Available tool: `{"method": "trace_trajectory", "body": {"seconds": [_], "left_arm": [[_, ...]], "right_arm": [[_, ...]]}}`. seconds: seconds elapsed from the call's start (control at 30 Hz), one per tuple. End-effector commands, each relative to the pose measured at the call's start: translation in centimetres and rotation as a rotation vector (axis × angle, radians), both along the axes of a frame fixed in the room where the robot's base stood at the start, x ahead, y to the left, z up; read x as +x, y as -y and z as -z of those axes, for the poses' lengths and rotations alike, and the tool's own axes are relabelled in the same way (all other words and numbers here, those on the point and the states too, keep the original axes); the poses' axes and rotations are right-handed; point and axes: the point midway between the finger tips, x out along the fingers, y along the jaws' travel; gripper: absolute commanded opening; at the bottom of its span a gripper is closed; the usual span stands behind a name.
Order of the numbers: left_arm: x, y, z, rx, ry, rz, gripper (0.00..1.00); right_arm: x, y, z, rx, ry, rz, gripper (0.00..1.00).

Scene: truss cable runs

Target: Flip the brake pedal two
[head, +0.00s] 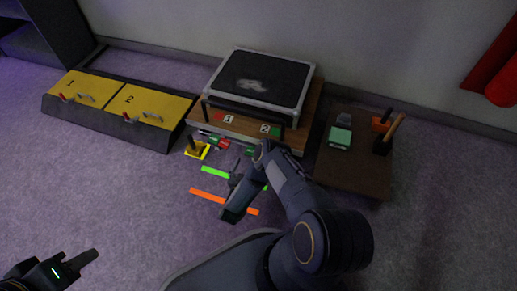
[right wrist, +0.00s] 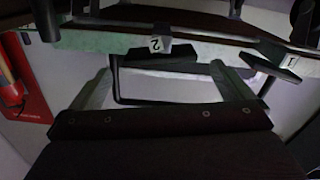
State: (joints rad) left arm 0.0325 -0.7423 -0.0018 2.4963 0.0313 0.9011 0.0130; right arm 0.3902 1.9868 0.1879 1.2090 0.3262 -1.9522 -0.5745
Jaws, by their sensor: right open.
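In the right wrist view the 2 tag (right wrist: 159,44) appears upside down beside a dark flat block (right wrist: 165,60), which may be brake pedal two. My right gripper (right wrist: 160,72) is open, its two fingers spread apart with nothing between them, facing the platform front. I cannot tell its distance from the block. In the head view my right arm partly covers the area below label 2. My left gripper (head: 82,262) is at the bottom left, away from the platform.
A black-topped case (head: 258,80) stands on the platform. Yellow boxes (head: 145,104) with small levers are at left. A dark table (head: 350,165) at right holds a green item (head: 340,137) and upright handles. Orange and green strips lie on the floor. The left floor is clear.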

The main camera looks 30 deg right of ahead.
Motion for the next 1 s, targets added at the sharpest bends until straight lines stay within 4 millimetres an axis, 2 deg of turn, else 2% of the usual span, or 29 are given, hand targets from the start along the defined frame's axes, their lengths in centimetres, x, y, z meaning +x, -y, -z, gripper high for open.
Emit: {"method": "trace_trajectory", "body": {"seconds": [0.2,0.4,0.77,0.87,1.0], "left_arm": [[0.0,0.0,1.6,0.000,0.000,0.000,0.36],[0.0,0.0,2.5,0.000,0.000,0.000,0.36],[0.0,0.0,2.6,0.000,0.000,0.000,0.36],[0.0,0.0,2.6,0.000,0.000,0.000,0.36],[0.0,0.0,2.6,0.000,0.000,0.000,0.36]], "right_arm": [[2.4,2.8,0.2,0.000,0.004,0.003,1.00],[4.1,4.8,0.1,0.002,0.002,0.001,1.00],[4.6,5.4,-0.1,0.002,0.001,-0.002,1.00],[4.6,5.3,-0.1,0.002,0.001,-0.002,0.91],[4.6,5.3,-0.1,0.002,0.001,-0.002,0.72]]}}
